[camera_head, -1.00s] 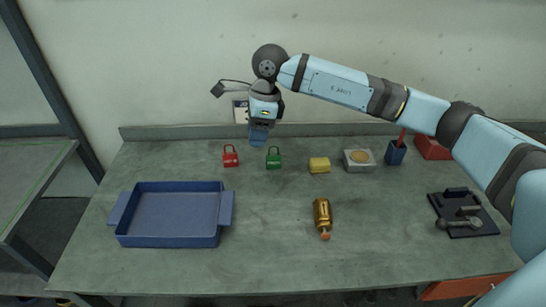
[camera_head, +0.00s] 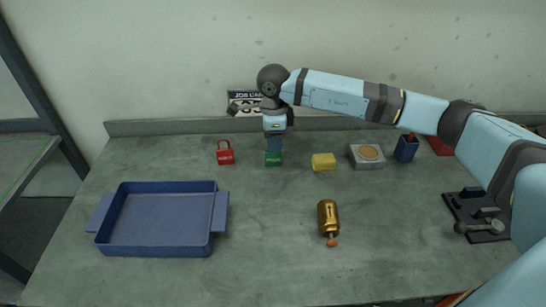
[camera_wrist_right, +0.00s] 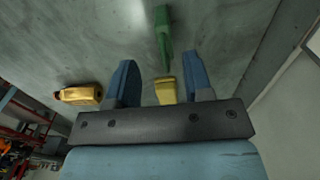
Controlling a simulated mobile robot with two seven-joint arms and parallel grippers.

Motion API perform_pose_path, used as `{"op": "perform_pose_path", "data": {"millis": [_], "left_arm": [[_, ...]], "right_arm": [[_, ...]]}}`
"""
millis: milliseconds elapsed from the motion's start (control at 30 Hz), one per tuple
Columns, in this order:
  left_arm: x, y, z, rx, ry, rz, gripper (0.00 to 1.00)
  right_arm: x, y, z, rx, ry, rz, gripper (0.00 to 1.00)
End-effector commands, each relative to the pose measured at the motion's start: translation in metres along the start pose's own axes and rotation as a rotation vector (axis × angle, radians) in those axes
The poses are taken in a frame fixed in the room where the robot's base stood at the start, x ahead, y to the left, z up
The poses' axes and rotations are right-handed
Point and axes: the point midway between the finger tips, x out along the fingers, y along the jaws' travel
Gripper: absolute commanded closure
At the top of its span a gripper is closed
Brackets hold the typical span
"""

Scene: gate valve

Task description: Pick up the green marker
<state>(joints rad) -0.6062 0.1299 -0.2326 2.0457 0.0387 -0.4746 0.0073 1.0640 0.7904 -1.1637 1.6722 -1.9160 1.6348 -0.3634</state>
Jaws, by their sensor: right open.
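The only green object I see is a small padlock-shaped piece (camera_head: 274,160) near the back of the table; I see no pen-like green marker. My right gripper (camera_head: 273,146) points down at the green padlock, and its fingers hide the shackle in the head view. In the right wrist view the two blue fingers of the gripper (camera_wrist_right: 160,60) are apart, with nothing held between them. The green padlock (camera_wrist_right: 163,38) lies just beyond the fingertips, roughly in line with the gap. I cannot tell whether they touch. My left gripper is not in view.
A red padlock (camera_head: 225,153) stands left of the green one, and a yellow block (camera_head: 323,162) right. Further right are a grey box (camera_head: 366,163) and blue cup (camera_head: 406,149). A blue tray (camera_head: 163,251) sits front left, a brass cylinder (camera_head: 328,216) front centre.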

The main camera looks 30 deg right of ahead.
Motion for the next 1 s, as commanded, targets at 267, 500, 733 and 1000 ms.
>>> {"op": "perform_pose_path", "data": {"millis": [267,500,733,1000], "left_arm": [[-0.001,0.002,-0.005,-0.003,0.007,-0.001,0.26],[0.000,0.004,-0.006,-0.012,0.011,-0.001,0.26],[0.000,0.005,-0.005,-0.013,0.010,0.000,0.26],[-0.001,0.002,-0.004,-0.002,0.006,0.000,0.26]], "right_arm": [[0.032,-0.005,0.001,-0.001,0.002,0.003,0.53],[0.051,-0.005,0.001,-0.001,-0.001,0.001,0.53],[0.051,-0.005,0.001,-0.001,-0.001,0.001,0.76],[0.051,-0.005,0.001,-0.001,-0.001,0.001,1.00]]}}
